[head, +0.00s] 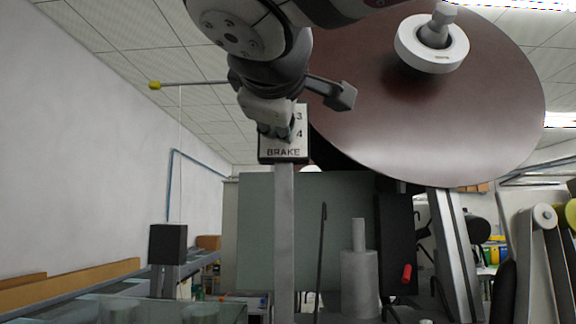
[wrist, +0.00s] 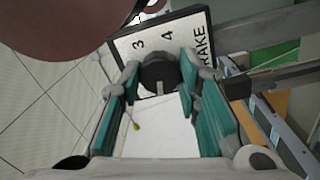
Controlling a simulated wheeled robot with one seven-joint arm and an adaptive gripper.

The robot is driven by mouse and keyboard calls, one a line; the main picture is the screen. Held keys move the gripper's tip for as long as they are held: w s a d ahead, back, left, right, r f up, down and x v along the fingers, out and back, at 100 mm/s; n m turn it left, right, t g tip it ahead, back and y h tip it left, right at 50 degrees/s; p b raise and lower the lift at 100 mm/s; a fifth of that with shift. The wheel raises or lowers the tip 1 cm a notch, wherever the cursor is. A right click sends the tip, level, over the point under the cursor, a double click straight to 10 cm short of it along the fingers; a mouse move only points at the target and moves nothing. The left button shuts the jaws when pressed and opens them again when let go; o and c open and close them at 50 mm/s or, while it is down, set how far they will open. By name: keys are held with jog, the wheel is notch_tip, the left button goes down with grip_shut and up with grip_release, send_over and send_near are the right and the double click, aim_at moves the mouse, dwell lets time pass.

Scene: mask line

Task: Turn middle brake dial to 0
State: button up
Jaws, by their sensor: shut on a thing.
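The brake dial is a black round knob (wrist: 158,70) on a white plate marked BRAKE (wrist: 174,39). The numbers 3 and 4 show on this plate in the wrist view; the other numbers are hidden. My gripper (wrist: 161,76) has its teal-padded fingers on both sides of the knob and is shut on it. A small light mark shows on the knob's lower side in the wrist view; which number it points to I cannot tell. In the head view my gripper (head: 276,130) covers most of the plate (head: 286,152) and hides the dial.
The plate sits atop a grey post (head: 284,240). A large brown disc (head: 450,110) with a white hub (head: 432,43) stands close to the right of my arm. A thin rod with a yellow tip (head: 155,86) reaches left. A grey cylinder (head: 360,285) stands lower right.

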jog(key=n+p, duration=0.4)
jog(key=n, duration=0.5)
dwell(0.5)
jog(key=o, duration=1.1)
jog(key=shift+o, duration=0.2)
jog(key=s, duration=1.2)
jog(key=shift+a+f, duration=0.2)
jog(key=shift+f, duration=0.05)
